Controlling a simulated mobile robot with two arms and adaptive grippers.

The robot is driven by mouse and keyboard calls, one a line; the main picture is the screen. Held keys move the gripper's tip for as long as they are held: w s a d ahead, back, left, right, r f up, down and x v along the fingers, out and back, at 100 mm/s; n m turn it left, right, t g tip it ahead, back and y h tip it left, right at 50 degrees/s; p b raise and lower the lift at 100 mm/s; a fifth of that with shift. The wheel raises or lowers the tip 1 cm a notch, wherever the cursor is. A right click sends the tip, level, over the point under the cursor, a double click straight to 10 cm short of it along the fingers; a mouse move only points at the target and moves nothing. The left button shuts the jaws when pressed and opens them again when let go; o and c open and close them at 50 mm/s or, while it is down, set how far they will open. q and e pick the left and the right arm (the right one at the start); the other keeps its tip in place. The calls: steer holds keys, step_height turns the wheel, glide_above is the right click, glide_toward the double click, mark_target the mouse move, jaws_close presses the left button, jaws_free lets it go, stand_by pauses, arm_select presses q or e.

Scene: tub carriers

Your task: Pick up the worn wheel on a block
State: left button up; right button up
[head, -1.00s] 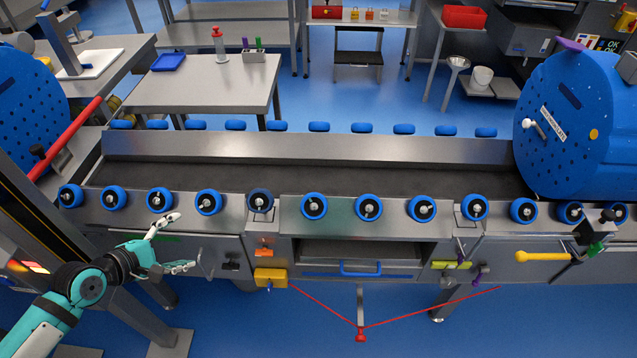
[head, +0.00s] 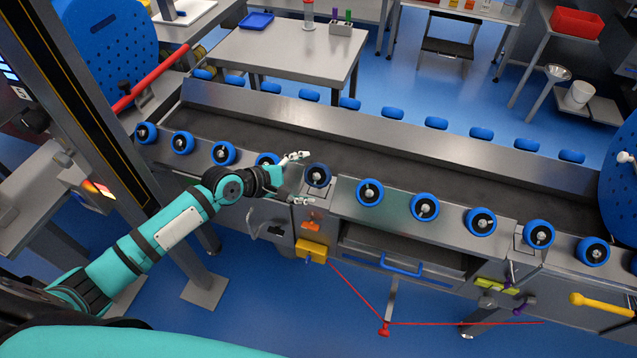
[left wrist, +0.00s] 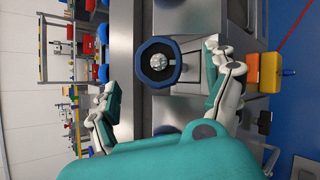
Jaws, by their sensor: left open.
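The worn wheel (head: 318,175), darker and duller blue than its neighbours, sits on a small block (head: 316,192) at the conveyor's near edge. In the left wrist view the worn wheel (left wrist: 158,62) is face-on with its pale hub showing, between and just beyond my fingers. My left gripper (head: 304,178) is open and empty, its fingertips just left of the wheel in the head view, one above and one below its level. The left wrist view shows the gripper (left wrist: 160,78) spread to both sides of the wheel, with no visible grip. My right gripper is not in view.
Bright blue wheels (head: 370,192) line the near edge on both sides. A yellow box (head: 312,250) hangs below on the front, with a red cord (head: 355,292) running from it. A drawer with a blue handle (head: 400,267) lies to the right.

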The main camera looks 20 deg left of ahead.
mark_target(316, 175)
arm_select(q)
steer(key=x, duration=0.5)
steer(key=shift+d, duration=0.25)
steer(key=c, duration=1.6)
steer(key=shift+r, duration=0.15)
steer(key=shift+c, duration=0.4)
steer(key=shift+r, duration=0.1)
